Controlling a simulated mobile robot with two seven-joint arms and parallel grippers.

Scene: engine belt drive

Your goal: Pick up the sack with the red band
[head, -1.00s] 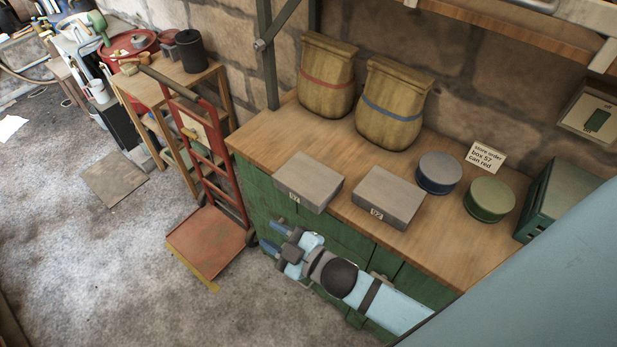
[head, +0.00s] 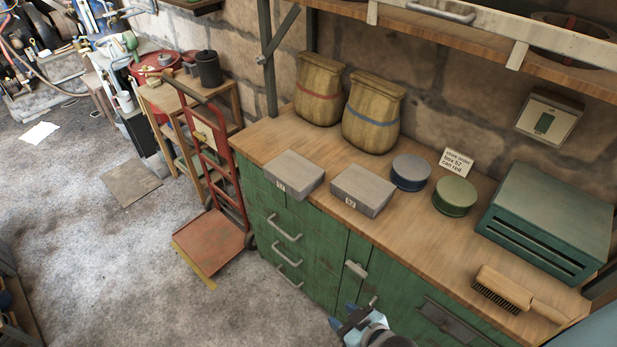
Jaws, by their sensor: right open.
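The sack with the red band (head: 319,89) is tan and stands upright at the back left of the wooden counter (head: 262,146), against the stone wall. A similar sack with a blue band (head: 373,113) stands close to its right. My right gripper (head: 344,317) shows at the bottom edge, in front of the green cabinet. It is open with nothing seen between its fingers, well apart from both sacks. Most of its arm is out of frame. My left gripper is not in view.
Two grey boxes (head: 294,173) (head: 361,189) lie in front of the sacks. A blue can (head: 410,172), a green can (head: 455,196) and a note (head: 456,162) are right of them. A green slotted box (head: 548,222) and brush (head: 520,290) are further right. A shelf (head: 463,40) overhangs the back.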

